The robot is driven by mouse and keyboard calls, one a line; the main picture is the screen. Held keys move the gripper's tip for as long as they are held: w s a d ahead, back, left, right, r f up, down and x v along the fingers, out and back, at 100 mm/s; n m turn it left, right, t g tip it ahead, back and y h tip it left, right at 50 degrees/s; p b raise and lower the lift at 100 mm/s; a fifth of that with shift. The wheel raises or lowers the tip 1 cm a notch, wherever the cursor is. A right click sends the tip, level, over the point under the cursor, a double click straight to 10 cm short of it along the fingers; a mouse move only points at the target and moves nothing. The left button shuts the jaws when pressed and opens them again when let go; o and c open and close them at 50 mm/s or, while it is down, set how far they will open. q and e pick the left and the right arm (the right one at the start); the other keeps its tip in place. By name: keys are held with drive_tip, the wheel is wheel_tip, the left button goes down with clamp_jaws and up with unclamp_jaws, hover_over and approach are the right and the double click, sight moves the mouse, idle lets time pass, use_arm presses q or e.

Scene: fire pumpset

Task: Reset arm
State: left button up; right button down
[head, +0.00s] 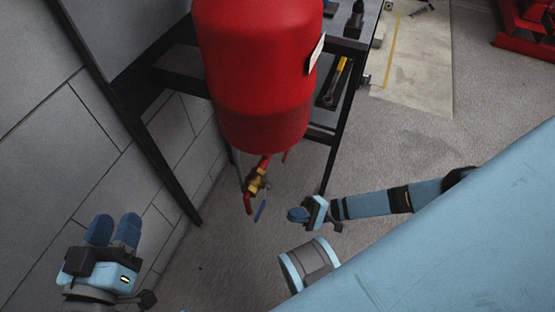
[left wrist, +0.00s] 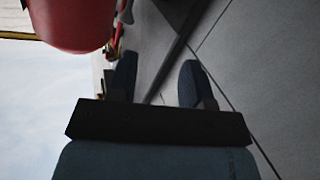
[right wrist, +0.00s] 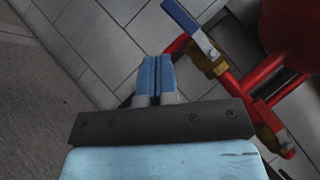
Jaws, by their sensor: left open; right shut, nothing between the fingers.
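My left gripper (head: 114,226) is at the lower left of the head view, open and empty; its two spread fingers also show in the left wrist view (left wrist: 158,82). My right gripper (head: 298,214) is right of the brass valve (head: 256,182) under the red tank (head: 255,75). Its fingers are together with nothing between them, as the right wrist view (right wrist: 158,75) shows. The valve's blue lever (right wrist: 190,24) is beyond the fingertips to the upper right in that view, apart from them. The tank shows at the top left of the left wrist view (left wrist: 72,22).
A dark metal frame (head: 150,155) stands around the tank, close to a grey block wall (head: 60,130). A yellow-handled tool (head: 341,66) lies on a tray at right. Red equipment (head: 525,30) stands far right. The floor (head: 225,265) between the grippers is clear.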

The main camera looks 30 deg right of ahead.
drive_tip(key=shift+v, duration=1.95)
